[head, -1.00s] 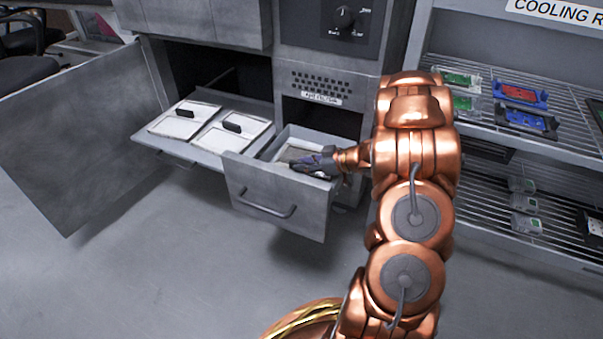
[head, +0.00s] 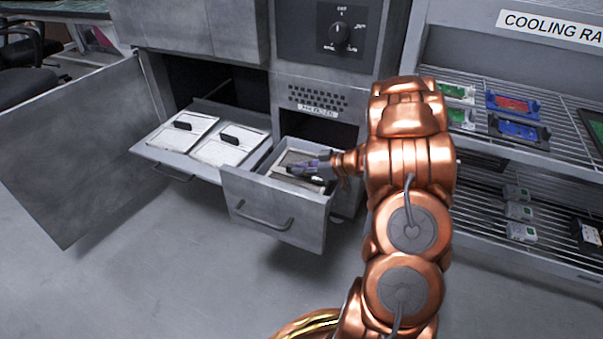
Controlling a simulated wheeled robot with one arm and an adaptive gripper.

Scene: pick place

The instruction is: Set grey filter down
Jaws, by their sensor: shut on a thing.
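The grey filter (head: 291,159) is a flat, pale grey panel in the mouth of the open drawer (head: 262,205). My gripper (head: 308,168) is over the drawer's right part and is shut on the filter. The gripper and its dark fingers hide the filter's grip and part of its surface. I cannot tell whether the filter touches the drawer floor.
Two pale square panels with black handles (head: 182,126) (head: 230,138) lie on a pulled-out tray (head: 200,168) to the left. An open cabinet door (head: 80,150) stands at the far left. A wire cooling rack (head: 560,150) with coloured parts stands at the right.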

